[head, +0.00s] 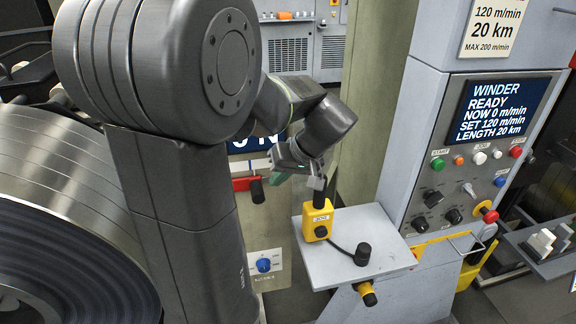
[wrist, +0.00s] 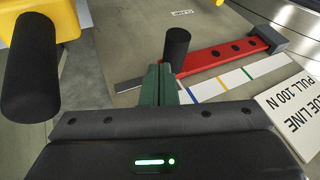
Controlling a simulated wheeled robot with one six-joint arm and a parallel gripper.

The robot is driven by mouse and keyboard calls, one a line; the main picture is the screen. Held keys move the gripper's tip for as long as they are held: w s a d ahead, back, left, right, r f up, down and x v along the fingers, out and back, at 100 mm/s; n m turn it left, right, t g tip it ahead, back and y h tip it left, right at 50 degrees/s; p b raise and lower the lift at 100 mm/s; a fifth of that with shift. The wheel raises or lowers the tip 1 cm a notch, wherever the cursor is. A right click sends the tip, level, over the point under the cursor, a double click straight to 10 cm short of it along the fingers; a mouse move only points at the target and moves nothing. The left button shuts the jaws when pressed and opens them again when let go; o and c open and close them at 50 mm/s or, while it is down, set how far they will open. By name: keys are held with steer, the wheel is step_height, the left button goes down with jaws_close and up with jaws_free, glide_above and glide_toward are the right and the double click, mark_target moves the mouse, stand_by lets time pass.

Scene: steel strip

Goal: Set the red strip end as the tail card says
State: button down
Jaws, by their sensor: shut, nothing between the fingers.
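The red strip end (wrist: 215,57) is a red bar with dark holes and an upright black knob (wrist: 177,45); it also shows in the head view (head: 242,184). A thin grey metal tip sticks out at its left end. A white scale (wrist: 205,88) with blue, yellow and green lines lies alongside it. The tail card (wrist: 295,100) is upside down and partly cut off; "UE LINE" and "PULL 100 N" can be read. My gripper (wrist: 158,72) has its green fingers shut and empty, close to the knob in the picture; I cannot tell whether they touch. The head view also shows it (head: 276,180).
The winder panel (head: 480,130) reads ready, 0 m/min. A large steel coil (head: 60,170) is at left.

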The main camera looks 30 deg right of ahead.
mark_target(262, 189)
steer(key=shift+x, duration=1.5)
steer(key=shift+w+a+f+b, duration=0.15)
steer(key=shift+a+b, duration=0.4)
steer(key=shift+a, duration=0.3)
